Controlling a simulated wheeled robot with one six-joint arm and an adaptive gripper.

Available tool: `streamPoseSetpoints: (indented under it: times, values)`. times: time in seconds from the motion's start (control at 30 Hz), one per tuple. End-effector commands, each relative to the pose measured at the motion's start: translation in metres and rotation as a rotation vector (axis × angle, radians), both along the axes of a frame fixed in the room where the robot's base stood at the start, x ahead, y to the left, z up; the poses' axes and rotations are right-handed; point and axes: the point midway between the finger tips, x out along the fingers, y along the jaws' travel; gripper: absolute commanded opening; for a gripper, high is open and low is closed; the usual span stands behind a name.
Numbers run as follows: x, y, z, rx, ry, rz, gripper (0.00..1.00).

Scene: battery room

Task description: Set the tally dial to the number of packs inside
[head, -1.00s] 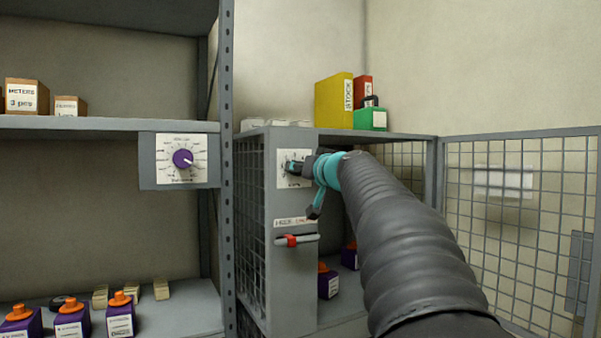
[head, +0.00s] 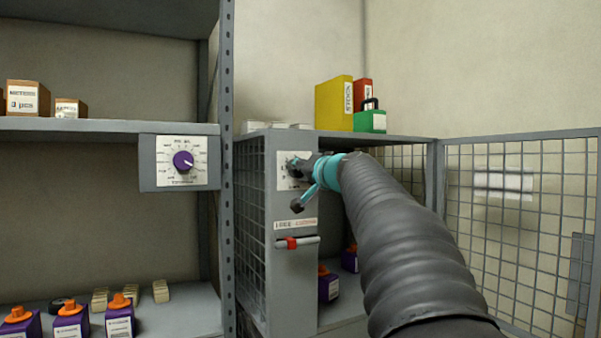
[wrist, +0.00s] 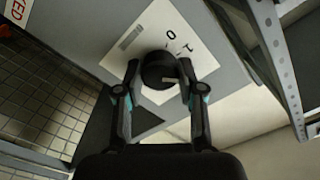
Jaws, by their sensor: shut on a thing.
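The dial I hold is a black knob (wrist: 158,70) with a pale pointer mark, on a white plate (wrist: 121,47) with a "0" and other marks. The plate also shows in the head view (head: 283,180), on the grey front post of a mesh cage. My gripper (wrist: 159,82) is shut on the knob, one finger on each side. In the head view my gripper (head: 300,167) covers most of the knob, so its setting is not readable there. Inside the cage, purple packs with orange caps show, one in front (head: 328,287) and one behind (head: 349,258); my arm hides part of the interior.
A purple dial (head: 183,161) sits on a shelf panel to the left. A red-marked handle (head: 292,242) is on the cage post below my gripper. The mesh door (head: 520,215) stands open at right. Several purple packs (head: 68,325) stand on the lower left shelf.

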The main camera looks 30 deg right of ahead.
Motion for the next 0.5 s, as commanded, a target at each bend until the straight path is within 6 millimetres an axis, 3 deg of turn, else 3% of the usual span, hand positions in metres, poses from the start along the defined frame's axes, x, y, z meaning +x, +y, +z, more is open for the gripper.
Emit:
streamPoseSetpoints:
  times: [0.23, 0.27, 0.33, 0.37, 0.5]
  values:
    - [0.0, -0.0004, 0.0, 0.0, 0.0, -0.001, 0.04]
    - [0.0, -0.0004, 0.0, 0.0, 0.0, -0.001, 0.41]
    - [0.0, -0.0004, 0.0, 0.0, -0.001, -0.001, 0.58]
    - [0.0, -0.0004, 0.0, 0.0, 0.001, -0.001, 0.64]
    - [0.0, -0.0002, -0.0001, -0.001, 0.0, 0.0, 0.64]
